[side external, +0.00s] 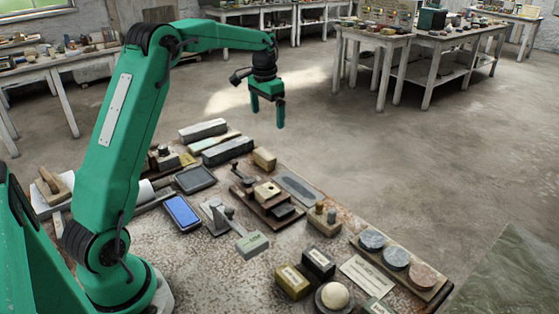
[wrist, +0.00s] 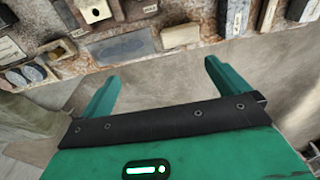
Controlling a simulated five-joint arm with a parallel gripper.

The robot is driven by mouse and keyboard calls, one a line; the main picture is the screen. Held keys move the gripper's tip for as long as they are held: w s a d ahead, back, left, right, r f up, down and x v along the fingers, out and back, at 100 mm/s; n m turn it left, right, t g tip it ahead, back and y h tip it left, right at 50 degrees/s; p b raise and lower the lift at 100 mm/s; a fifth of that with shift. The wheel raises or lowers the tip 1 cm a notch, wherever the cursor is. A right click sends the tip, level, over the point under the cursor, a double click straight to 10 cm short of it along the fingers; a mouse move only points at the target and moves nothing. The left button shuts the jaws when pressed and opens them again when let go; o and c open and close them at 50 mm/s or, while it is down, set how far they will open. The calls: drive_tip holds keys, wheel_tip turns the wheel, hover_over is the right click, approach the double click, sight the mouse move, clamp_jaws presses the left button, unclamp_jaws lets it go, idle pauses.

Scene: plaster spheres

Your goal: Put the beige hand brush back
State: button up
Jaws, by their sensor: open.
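I cannot clearly make out the beige hand brush. A tan wooden piece with a raised grip (side external: 53,187) at the left edge of the bench could be it, but its bristles do not show. My gripper (side external: 267,118) is open and empty, raised above and beyond the bench's far edge. In the wrist view its two green fingers (wrist: 162,80) stand wide apart with nothing between them. A plain beige block (side external: 264,160) lies on the bench below my gripper; it also shows in the wrist view (wrist: 175,37).
The bench (side external: 165,250) is crowded: long grey stone bars (side external: 228,150), a blue-screened device (side external: 182,212), a labelled grey-green block (side external: 252,244), a pale sphere (side external: 335,295) on a dark stand, and a tray of discs (side external: 397,257). Air around my gripper is clear.

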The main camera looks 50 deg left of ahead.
drive_tip(key=s+d+r+t, duration=0.2)
drive_tip(key=s+d+r, duration=0.7)
drive_tip(key=s+d, duration=0.4)
drive_tip(key=s+d+f+t, duration=0.1)
drive_tip(key=s+d, duration=0.3)
drive_tip(key=s, duration=0.4)
drive_tip(key=s+d+f+t, duration=0.1)
drive_tip(key=s+d+f, duration=0.2)
drive_tip(key=s, duration=0.5)
drive_tip(key=shift+d+t, duration=0.4)
drive_tip(key=shift+d, duration=0.05)
